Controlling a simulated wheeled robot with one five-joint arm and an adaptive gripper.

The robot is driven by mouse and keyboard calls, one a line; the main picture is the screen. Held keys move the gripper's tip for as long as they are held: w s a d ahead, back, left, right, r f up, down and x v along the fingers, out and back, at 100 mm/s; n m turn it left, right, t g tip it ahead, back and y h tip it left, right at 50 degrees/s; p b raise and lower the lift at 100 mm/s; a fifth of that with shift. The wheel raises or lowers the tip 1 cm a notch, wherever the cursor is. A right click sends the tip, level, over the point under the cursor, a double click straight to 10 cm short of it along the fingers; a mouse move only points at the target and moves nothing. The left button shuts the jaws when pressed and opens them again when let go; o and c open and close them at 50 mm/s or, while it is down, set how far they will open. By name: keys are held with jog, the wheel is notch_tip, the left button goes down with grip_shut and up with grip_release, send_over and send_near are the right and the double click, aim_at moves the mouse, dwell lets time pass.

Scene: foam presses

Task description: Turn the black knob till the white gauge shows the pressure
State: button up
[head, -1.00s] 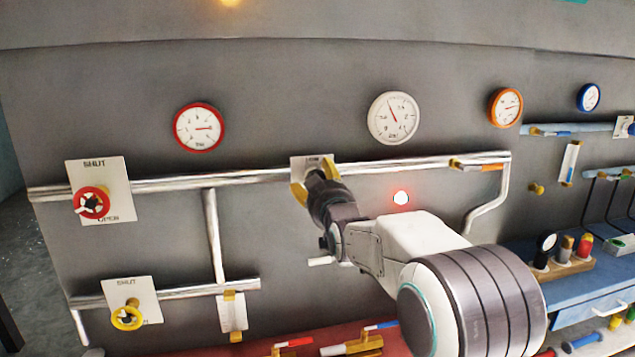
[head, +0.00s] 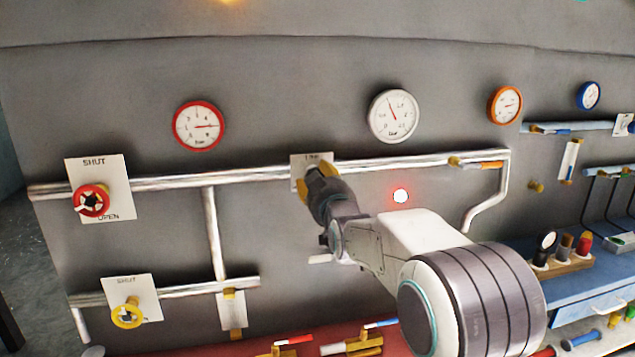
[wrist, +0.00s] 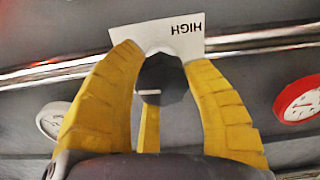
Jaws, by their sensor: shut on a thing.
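The black knob (wrist: 163,80) shows in the wrist view, between my yellow fingers, in front of a white plate (wrist: 180,34) marked HIGH, which appears upside down. My gripper (head: 318,178) is shut on the knob; in the head view it hides the knob and part of the plate (head: 299,163). The white gauge (head: 393,116) hangs on the wall above and right of my gripper. Its needle points up and slightly left; the scale figures are too small to read surely. The white gauge also shows, partly cut by my finger, in the wrist view (wrist: 50,120).
A red gauge (head: 198,125), an orange gauge (head: 505,104) and a blue gauge (head: 588,96) hang on the same wall. A silver pipe (head: 240,178) runs behind the knob. A red valve wheel (head: 91,201) and a yellow one (head: 127,315) are at left. A red light (head: 400,196) glows.

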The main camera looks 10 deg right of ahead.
jog(key=shift+f+m+b, duration=0.4)
jog(key=shift+m+b, duration=0.1)
jog(key=shift+b, duration=0.45)
jog(key=o, duration=1.1)
jog(key=shift+w+a+r, duration=0.1)
jog(key=shift+o, duration=0.2)
jog(key=shift+r, duration=0.1)
jog(key=shift+s+r, duration=0.1)
jog(key=shift+s, duration=0.3)
jog(key=s, duration=1.1)
jog(key=shift+s, duration=0.15)
